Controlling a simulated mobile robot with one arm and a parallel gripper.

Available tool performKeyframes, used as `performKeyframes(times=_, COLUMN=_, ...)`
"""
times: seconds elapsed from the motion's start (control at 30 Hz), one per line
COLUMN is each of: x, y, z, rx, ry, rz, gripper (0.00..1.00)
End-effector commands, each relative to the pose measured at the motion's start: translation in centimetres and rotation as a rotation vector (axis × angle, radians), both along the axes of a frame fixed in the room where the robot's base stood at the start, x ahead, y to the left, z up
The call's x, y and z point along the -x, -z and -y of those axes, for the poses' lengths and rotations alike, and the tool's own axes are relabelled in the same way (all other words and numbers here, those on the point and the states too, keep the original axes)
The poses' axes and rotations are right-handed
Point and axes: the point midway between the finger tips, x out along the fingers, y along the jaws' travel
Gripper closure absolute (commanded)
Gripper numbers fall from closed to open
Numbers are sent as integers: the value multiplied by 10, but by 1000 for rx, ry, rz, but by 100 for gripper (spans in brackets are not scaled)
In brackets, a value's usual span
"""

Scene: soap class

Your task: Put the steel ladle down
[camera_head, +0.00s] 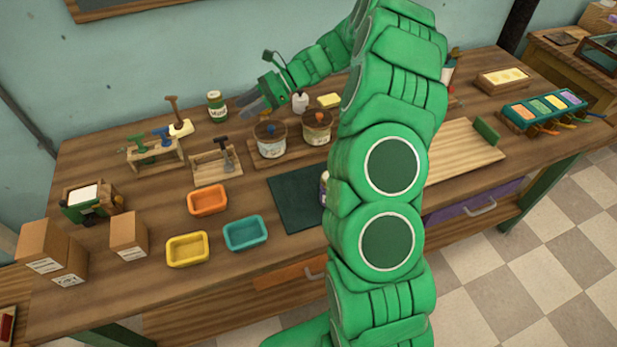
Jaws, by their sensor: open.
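My green arm reaches over the wooden table to its back, and my gripper (250,107) is open there, its grey fingers pointing left. It is just right of a green-and-white jar (217,106) and above and behind a lidded pot (270,138). I cannot make out the steel ladle; nothing clearly shows between the fingers, and my arm hides part of the table's middle.
Small wooden racks (153,155) with tools stand at the left back. Orange (207,200), teal (245,233) and yellow (187,249) trays lie in front, beside a dark mat (292,200). Cardboard boxes (128,236) stand at left. A pale board (465,150) lies at right.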

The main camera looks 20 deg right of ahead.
Motion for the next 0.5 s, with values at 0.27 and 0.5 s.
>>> performKeyframes(times=0.27, x=44, y=-33, z=-29, rx=67, ry=-138, rz=104, gripper=56)
performKeyframes(times=0.5, x=99, y=-61, z=-52, rx=152, ry=-302, rz=224, gripper=56)
